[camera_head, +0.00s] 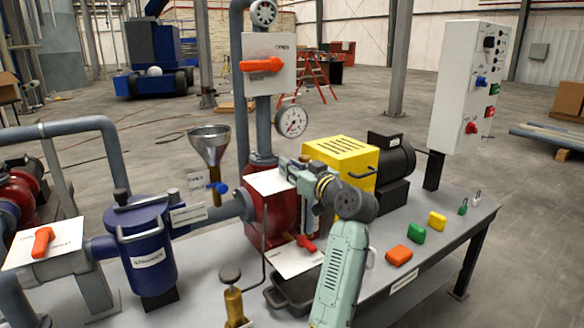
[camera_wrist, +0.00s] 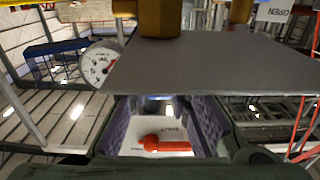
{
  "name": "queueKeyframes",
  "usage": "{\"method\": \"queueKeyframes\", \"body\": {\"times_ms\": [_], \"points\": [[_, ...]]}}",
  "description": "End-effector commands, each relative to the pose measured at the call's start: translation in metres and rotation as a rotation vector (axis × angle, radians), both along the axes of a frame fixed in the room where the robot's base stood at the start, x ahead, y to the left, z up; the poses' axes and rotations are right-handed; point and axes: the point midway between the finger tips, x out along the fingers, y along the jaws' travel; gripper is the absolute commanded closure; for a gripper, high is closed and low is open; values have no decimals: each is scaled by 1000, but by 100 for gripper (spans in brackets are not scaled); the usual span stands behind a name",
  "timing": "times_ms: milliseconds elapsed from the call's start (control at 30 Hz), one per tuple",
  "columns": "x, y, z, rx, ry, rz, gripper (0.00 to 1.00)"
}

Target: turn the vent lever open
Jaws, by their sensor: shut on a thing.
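My gripper (camera_head: 286,167) reaches in over a white plate (camera_head: 268,182) above the red pump (camera_head: 262,218). In the wrist view its purple-padded fingers (camera_wrist: 160,122) stand either side of a gap. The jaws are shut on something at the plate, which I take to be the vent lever. The lever itself is hidden by my gripper in the head view and by a grey plate (camera_wrist: 205,70) in the wrist view, so its angle does not show. Brass parts (camera_wrist: 160,18) adjoin that plate, and a tag reading OPEN (camera_wrist: 275,10) shows at the corner.
A pressure gauge (camera_head: 291,121) and an upper plate with an orange lever (camera_head: 262,66) stand close behind. A funnel (camera_head: 209,143) is left. A red lever (camera_head: 305,243) lies below my wrist. A yellow guard (camera_head: 341,158) and motor (camera_head: 393,155) are right.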

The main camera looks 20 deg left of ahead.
Motion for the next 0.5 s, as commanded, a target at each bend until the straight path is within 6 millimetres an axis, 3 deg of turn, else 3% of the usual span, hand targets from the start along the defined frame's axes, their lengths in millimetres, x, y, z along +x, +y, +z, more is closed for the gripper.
{"method": "queueKeyframes", "body": {"times_ms": [133, 500], "points": [[0, 0, 0, 0, 0, 0, 100], [-1, 1, -1, -2, 1, -21, 100]]}}
